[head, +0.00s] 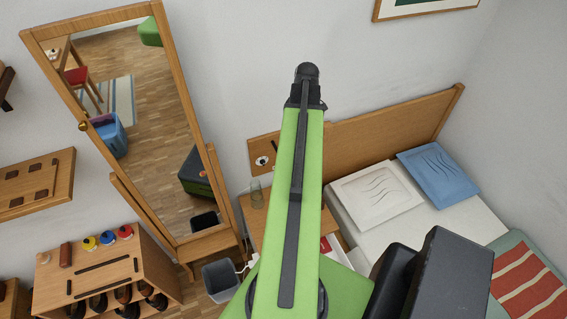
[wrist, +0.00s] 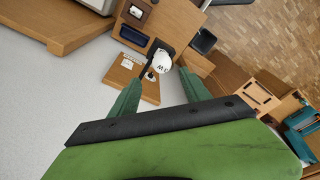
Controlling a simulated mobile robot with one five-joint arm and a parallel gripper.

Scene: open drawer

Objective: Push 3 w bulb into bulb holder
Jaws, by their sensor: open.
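The 3 w bulb (wrist: 161,62) is white with dark "3 W" lettering and shows in the wrist view just beyond my fingertips. A dark bracket-like piece (wrist: 158,46) sits right behind it; I cannot tell whether this is the bulb holder or how deep the bulb sits in it. A wooden wall board (wrist: 122,78) with a pale label and a small round fitting (wrist: 151,75) is beside the bulb. My gripper (wrist: 159,77) is open, its two green fingers apart on either side of the bulb's near side. I cannot tell whether they touch it. The head view hides my gripper.
In the head view, a bedside table (head: 262,222) carries a glass (head: 256,193) beside the bed (head: 440,225). A tall mirror (head: 140,110) and a dark bin (head: 220,280) stand left. A wooden shelf unit (head: 105,262) is farther left. Pale wall fills the wrist view's left side.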

